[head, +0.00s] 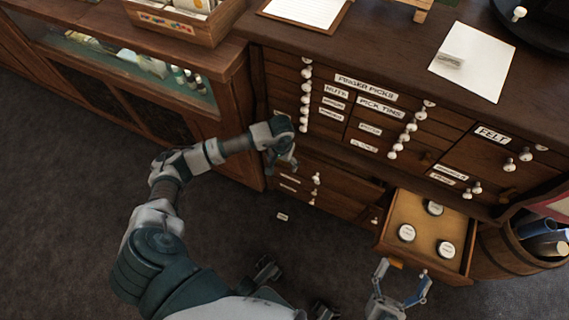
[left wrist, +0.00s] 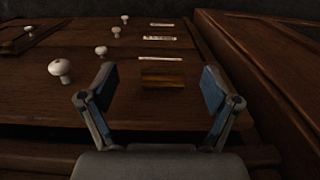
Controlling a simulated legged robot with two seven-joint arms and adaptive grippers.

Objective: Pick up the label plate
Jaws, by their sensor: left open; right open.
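A small white label plate (head: 282,217) lies on the dark floor in front of the cabinet in the head view; its lettering is too small to read. Another small pale plate (head: 451,61) lies on a white sheet on the cabinet top. My left gripper (head: 283,164) is in front of the cabinet's left drawers, above and apart from the floor plate. In the left wrist view the left gripper (left wrist: 160,80) is open and empty, facing drawer fronts with a bare brownish rectangle (left wrist: 162,77) between the fingers. My right gripper (head: 400,287) is open and empty near the open drawer.
An open drawer (head: 461,262) holding several round white-lidded items juts out at lower right. A barrel (head: 509,252) stands beside it. The labelled drawer cabinet (head: 350,180) has protruding white knobs. A glass-fronted counter (head: 120,65) stands at the left. The carpet (head: 60,200) at left is clear.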

